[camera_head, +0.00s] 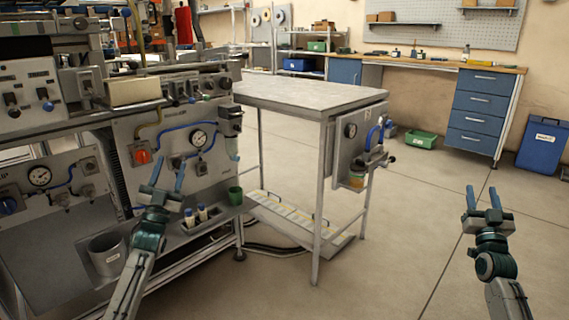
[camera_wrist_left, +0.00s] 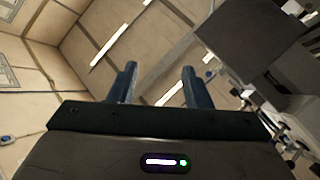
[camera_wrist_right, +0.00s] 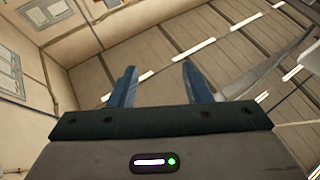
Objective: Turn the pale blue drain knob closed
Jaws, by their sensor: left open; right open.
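A filter unit (camera_head: 231,122) is mounted at the right edge of the left bench's grey panel. A pale bluish bowl (camera_head: 232,146) hangs below it; the drain knob is too small to tell apart from its lower end. My left gripper (camera_head: 169,176) is open and empty in front of the panel, left of and lower in the picture than the bowl. My right gripper (camera_head: 482,197) is open and empty over bare floor at the right. The left wrist view shows the open fingers (camera_wrist_left: 155,85) against the ceiling; the right wrist view also shows open fingers (camera_wrist_right: 158,85) and ceiling.
A green cup (camera_head: 235,196) stands below the bowl. A small shelf holds white bottles (camera_head: 202,212). A metal table (camera_head: 300,97) stands to the right. The floor (camera_head: 410,230) before my right arm is clear.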

